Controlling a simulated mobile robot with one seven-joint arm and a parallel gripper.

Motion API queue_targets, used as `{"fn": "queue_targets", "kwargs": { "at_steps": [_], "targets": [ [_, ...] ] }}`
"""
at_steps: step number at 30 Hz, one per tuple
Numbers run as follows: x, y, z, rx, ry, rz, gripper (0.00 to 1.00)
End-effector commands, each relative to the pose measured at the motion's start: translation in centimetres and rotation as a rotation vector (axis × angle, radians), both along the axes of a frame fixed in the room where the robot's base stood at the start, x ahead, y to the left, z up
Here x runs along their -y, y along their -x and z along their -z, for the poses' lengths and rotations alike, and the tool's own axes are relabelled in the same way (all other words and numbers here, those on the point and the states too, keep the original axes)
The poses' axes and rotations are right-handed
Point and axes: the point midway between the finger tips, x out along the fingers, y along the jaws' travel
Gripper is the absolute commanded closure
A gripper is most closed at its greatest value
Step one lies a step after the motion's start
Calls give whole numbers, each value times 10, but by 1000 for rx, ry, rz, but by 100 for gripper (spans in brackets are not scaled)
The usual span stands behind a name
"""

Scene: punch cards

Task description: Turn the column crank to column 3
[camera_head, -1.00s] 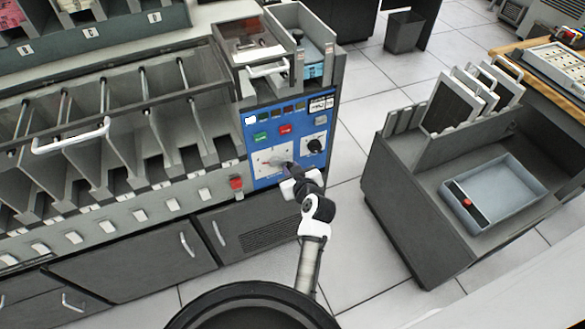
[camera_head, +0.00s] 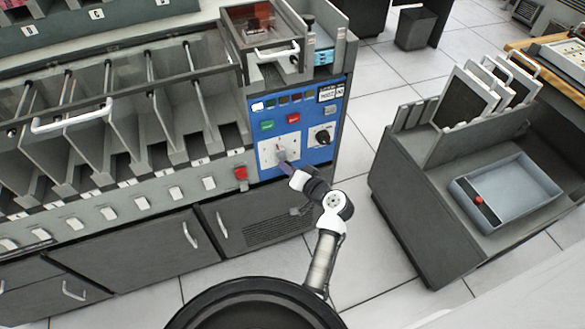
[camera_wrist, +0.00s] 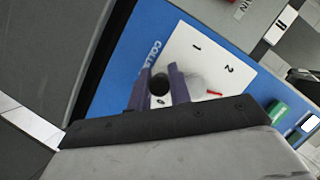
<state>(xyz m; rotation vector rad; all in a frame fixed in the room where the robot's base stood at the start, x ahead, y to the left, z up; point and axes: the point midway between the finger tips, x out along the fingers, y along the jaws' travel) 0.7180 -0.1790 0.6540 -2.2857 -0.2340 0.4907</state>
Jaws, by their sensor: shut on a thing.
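The column crank (camera_head: 280,155) is on the white dial plate of the blue control panel. In the wrist view the plate (camera_wrist: 193,45) shows the numbers 1 and 2, with partly hidden lettering at its edge. The crank's round pale hub shows there, with a small red pointer (camera_wrist: 214,94) beside it. My gripper (camera_head: 285,165) reaches the crank from the lower right. In the wrist view the purple fingers of my gripper (camera_wrist: 160,92) are shut on the crank's black handle (camera_wrist: 159,83). The lower part of the dial is hidden behind my gripper.
A black knob (camera_head: 321,135) is right of the dial, with green and red buttons above. Card pockets run further left. A grey cart with a blue tray (camera_head: 512,190) stands right, across clear floor.

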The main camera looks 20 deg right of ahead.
Motion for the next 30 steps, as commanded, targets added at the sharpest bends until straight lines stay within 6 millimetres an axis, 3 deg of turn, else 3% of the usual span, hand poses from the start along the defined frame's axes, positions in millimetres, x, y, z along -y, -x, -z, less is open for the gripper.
{"fn": "queue_targets", "kwargs": {
  "at_steps": [13, 30],
  "targets": [
    [-11, -3, -4, 5, -244, 1, 100],
    [-12, -3, -5, 3, -286, 2, 100]
  ]
}}
